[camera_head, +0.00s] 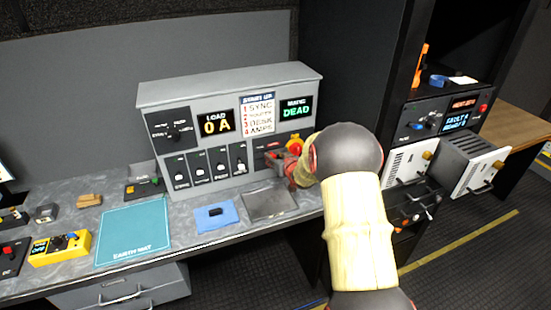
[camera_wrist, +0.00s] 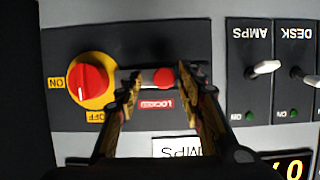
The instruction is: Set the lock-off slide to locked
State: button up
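The lock-off slide shows in the wrist view as a red knob (camera_wrist: 163,78) in a short grey track on a dark panel. A red LOCKED label (camera_wrist: 157,104) sits beside the track. The panel appears upside down there. My gripper (camera_wrist: 159,73) is open, with one finger on each side of the red knob. The finger on the picture's right is close to the knob; I cannot tell whether it touches. In the head view my gripper (camera_head: 284,168) is at the right end of the grey console, and its red parts largely hide the slide.
A red rotary knob on a yellow disc (camera_wrist: 88,80), marked ON and OFF, is close to one finger. Toggle switches (camera_wrist: 263,69) stand on the other side. The console display (camera_head: 216,123) reads 0 A. A grey plate (camera_head: 268,204) and blue pad (camera_head: 216,216) lie on the desk below.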

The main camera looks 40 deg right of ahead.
jog(key=v, duration=1.2)
jog(key=shift+f, duration=0.1)
dwell(0.4)
